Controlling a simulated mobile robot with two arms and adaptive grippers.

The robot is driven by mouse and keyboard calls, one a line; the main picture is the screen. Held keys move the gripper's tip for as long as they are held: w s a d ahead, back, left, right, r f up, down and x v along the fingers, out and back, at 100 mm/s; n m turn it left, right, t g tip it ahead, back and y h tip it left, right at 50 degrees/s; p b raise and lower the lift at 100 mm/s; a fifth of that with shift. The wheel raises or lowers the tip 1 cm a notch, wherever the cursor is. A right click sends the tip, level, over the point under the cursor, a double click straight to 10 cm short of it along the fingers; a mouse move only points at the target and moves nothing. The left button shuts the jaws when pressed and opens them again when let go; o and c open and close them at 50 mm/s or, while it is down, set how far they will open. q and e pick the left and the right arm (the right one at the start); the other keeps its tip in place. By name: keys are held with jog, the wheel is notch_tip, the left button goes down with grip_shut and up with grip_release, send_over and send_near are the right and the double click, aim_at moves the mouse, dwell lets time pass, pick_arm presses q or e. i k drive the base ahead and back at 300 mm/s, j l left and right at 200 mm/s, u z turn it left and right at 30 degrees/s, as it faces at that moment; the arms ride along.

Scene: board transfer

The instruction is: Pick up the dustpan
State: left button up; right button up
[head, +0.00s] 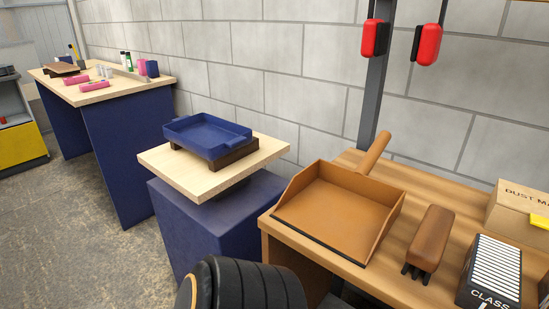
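The dustpan (335,214) is orange-brown and lies on the wooden table (405,285) at the right. Its wide open edge faces the near left, at the table's front edge. Its round handle (374,151) points away toward the wall and slants upward. A brown brush (431,238) with dark bristles lies on the table to the right of the pan, apart from it. Neither of my grippers is in view.
A dark box of cards (490,272) and a cardboard box (520,205) stand at the table's right. A blue tray (206,132) rests on a pedestal left of it. A black ribbed shape (240,287) stands low in front. A dark post rises behind the handle.

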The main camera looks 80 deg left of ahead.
aim_at(349, 213)
jog(key=u, duration=1.85)
jog(key=k+l+u, duration=0.15)
jog(key=l+u, duration=0.25)
